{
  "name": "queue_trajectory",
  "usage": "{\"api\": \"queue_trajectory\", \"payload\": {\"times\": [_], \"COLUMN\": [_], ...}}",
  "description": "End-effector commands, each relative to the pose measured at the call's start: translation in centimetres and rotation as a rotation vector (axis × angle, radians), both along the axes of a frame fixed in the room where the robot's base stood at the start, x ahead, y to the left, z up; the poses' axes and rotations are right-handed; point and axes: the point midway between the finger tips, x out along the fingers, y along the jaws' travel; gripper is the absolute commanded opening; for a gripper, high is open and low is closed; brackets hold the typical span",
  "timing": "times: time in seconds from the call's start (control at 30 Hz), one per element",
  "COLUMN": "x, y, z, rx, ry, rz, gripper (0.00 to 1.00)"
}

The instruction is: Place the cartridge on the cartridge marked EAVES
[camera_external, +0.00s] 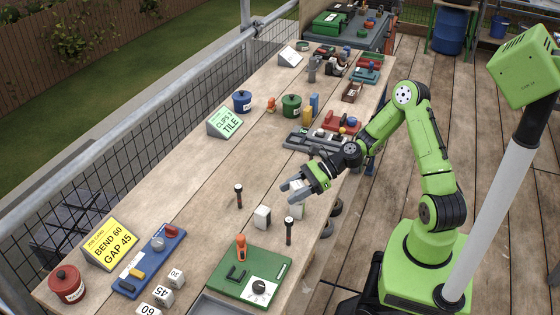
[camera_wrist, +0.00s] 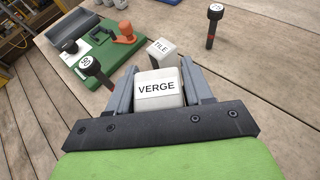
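A white cartridge marked VERGE (camera_wrist: 158,88) shows between my fingers in the wrist view. No label reading EAVES can be made out in either view.
Two black-capped posts stand close by, one in front (camera_external: 289,231) and one farther left (camera_external: 239,195). A green board with an orange-handled tool (camera_external: 222,284) lies in front. A grey tool tray (camera_external: 305,142) lies behind. The bench's middle left is clear.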

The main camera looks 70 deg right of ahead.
Motion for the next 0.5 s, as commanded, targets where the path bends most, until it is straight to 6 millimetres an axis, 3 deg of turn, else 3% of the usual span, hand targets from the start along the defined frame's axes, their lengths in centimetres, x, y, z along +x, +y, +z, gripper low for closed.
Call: {"api": "queue_trajectory", "payload": {"times": [0.03,0.13,0.43,0.5], "x": [0.0,0.0,0.0,-0.6], "y": [0.0,0.0,-0.01,-0.77], "z": [0.03,0.04,0.46,0.82], "rx": [0.0,0.0,-0.002,-0.001], "ry": [0.0,0.0,-0.002,0.002], "rz": [0.0,0.0,0.0,-0.004], "gripper": [0.59,0.72,0.72,0.72]}}
